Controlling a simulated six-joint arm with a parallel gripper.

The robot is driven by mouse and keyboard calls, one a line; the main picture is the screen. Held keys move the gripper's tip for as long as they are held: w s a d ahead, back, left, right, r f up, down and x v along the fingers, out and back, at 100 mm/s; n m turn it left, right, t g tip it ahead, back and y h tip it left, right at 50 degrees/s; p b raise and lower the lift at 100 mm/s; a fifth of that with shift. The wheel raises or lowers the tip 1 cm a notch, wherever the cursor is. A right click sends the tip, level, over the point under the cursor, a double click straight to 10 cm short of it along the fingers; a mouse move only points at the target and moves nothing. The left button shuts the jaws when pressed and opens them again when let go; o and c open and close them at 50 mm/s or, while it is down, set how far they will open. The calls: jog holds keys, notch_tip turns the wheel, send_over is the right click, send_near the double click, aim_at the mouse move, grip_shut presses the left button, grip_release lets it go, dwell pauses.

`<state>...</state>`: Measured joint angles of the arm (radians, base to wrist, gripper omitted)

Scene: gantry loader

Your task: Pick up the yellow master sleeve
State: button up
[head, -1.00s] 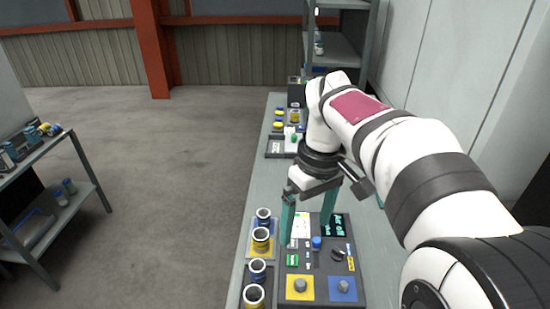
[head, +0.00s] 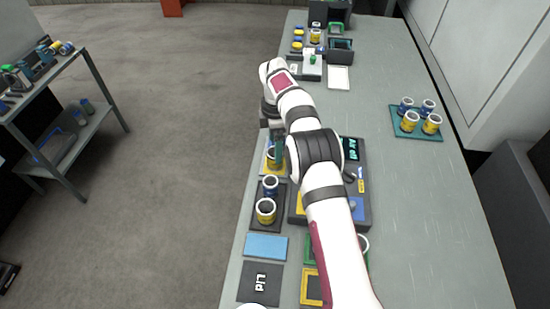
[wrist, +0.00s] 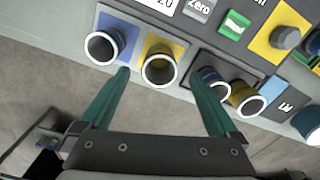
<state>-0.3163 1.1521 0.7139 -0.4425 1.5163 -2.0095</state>
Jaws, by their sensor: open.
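A yellow sleeve with a white rim stands upright on a yellow pad; I take it as the yellow master sleeve (wrist: 158,66). It also shows in the head view (head: 272,160), partly covered by my gripper (head: 279,150). In the wrist view my gripper (wrist: 160,76) is open and empty, its two teal fingers pointing toward this sleeve. The sleeve appears between the fingertips; whether the fingers reach down around it, I cannot tell. A blue sleeve (wrist: 103,47) stands on the blue pad beside it, to the left in the wrist view.
A dark tray (head: 256,219) holds another blue sleeve (head: 270,186) and another yellow sleeve (head: 265,210). The control panel (head: 362,205) is right beside, partly behind my arm. A teal mat (head: 415,134) with several sleeves is at right. The bench between is clear.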

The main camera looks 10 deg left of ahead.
notch_tip(320, 180, down, 5)
jog(key=shift+f, duration=0.15)
grip_shut()
dwell(0.4)
